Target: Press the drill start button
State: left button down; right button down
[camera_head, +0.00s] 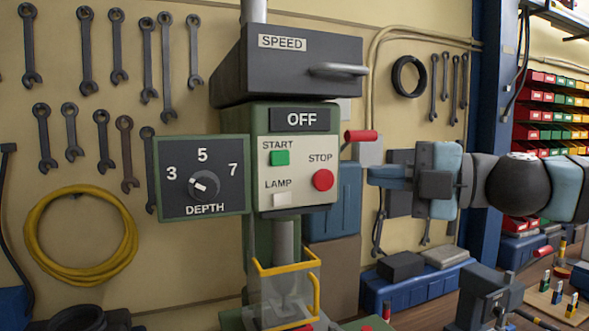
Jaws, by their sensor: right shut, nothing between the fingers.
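The drill press (263,221) stands in the middle of the head view. Its front panel carries a green START button (280,158), a red STOP button (323,180) and a white LAMP switch (282,199). The display (300,119) above them reads OFF. My right gripper (374,175) comes in from the right with its fingers shut and empty, pointing left. In the picture it is to the right of the STOP button, with a gap between it and the panel. My left gripper is not clearly seen; a dark part shows at the lower left edge.
A depth dial (204,185) is left of the buttons. A yellow guard (286,266) surrounds the drill bit below. Wrenches and a yellow hose (42,245) hang on the wall.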

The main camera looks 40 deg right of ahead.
jog(key=shift+a, duration=0.1)
jog(key=p, duration=0.6)
send_near(272, 166)
jog(key=shift+x, duration=1.95)
jog(key=shift+w, duration=0.9)
jog(key=shift+f, duration=0.1)
